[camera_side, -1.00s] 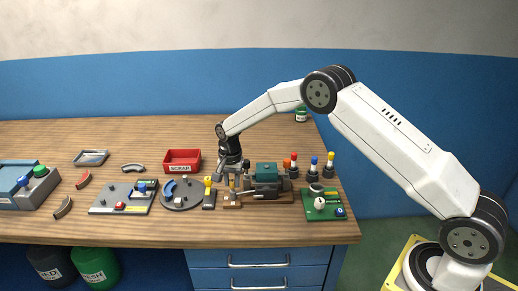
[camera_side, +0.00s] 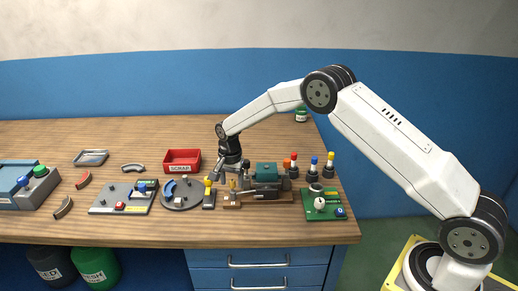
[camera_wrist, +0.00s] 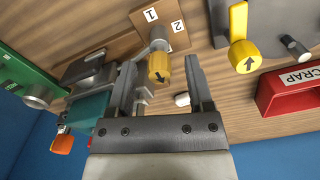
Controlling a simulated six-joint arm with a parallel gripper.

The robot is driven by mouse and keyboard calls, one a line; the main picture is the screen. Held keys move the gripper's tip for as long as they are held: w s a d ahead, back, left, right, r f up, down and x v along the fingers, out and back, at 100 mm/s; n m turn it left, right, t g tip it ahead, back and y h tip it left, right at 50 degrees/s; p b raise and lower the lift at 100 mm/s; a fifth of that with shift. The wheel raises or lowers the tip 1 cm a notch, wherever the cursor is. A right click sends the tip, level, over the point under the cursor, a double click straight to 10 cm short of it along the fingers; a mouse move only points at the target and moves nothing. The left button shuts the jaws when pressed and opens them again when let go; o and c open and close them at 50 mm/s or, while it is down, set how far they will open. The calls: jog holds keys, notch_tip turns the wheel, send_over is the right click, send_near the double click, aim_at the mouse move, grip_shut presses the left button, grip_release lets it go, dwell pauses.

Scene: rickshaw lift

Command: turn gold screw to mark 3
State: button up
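The gold screw (camera_wrist: 158,68) is a gold cylinder with a black arrow, on a metal shaft over a wooden base (camera_wrist: 128,45). Labels reading 1 and 2 show on the base beside the shaft; no label 3 is visible. My gripper (camera_wrist: 160,62) is open, with one finger on each side of the gold screw and gaps between them and it. In the side view, my gripper (camera_side: 229,174) points down at the left end of the vise-like device (camera_side: 265,175), and the gold screw (camera_side: 232,186) shows small below it.
A yellow knob with an arrow (camera_wrist: 242,55) stands close on the right in the wrist view. The red scrap bin (camera_side: 182,158) is behind and to the left. A green board (camera_side: 322,210) lies to the right. Bare table lies in front.

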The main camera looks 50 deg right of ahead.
aim_at(234, 182)
jog(key=shift+r, duration=3.95)
jog(key=shift+s+r+n, duration=0.2)
jog(key=shift+s+n, duration=0.1)
jog(key=shift+s, duration=0.15)
jog(key=s+r+n+t, duration=0.1)
jog(key=s+n, duration=1)
jog(key=s, duration=1.7)
jog(key=shift+s+a+r+n+t, duration=0.15)
jog(key=shift+a+r+n+t, duration=0.2)
jog(key=shift+t, duration=0.45)
